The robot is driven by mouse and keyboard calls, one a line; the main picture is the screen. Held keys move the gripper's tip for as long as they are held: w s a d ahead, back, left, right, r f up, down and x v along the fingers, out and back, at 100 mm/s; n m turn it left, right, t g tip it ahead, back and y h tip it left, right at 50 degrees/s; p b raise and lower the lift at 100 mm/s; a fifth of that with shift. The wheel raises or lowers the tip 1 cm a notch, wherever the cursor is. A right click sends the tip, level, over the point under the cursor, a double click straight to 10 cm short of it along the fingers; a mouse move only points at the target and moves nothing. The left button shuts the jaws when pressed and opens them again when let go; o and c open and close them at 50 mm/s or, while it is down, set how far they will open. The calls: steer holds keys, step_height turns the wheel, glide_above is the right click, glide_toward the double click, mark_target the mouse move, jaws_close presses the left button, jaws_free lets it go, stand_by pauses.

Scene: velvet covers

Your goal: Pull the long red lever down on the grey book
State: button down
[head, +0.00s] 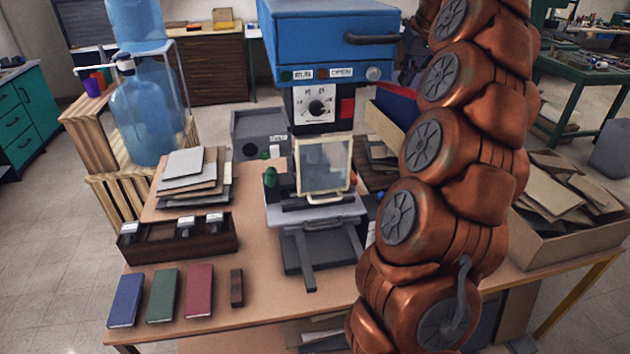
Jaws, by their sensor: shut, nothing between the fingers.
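A small red part (347,108) sits beside the dial. No long red lever shows clearly; my copper arm hides the area right of the press. A grey bed (318,213) lies under a clear framed guard (325,168). I cannot tell whether a grey book lies on it. My gripper is not in view.
Blue (126,300), green (162,296) and red (199,291) books and a small brown block (237,287) lie at the table's front left. Behind are a dark tool tray (178,246) and stacked boards (183,167). A box of boards (545,235) stands right.

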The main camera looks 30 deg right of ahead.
step_height(320, 180, up, 10)
steer(key=p, duration=0.7)
steer(key=shift+s+r+p, duration=0.15)
steer(key=shift+p, duration=0.25)
steer(key=shift+a, duration=0.15)
stand_by(0.3)
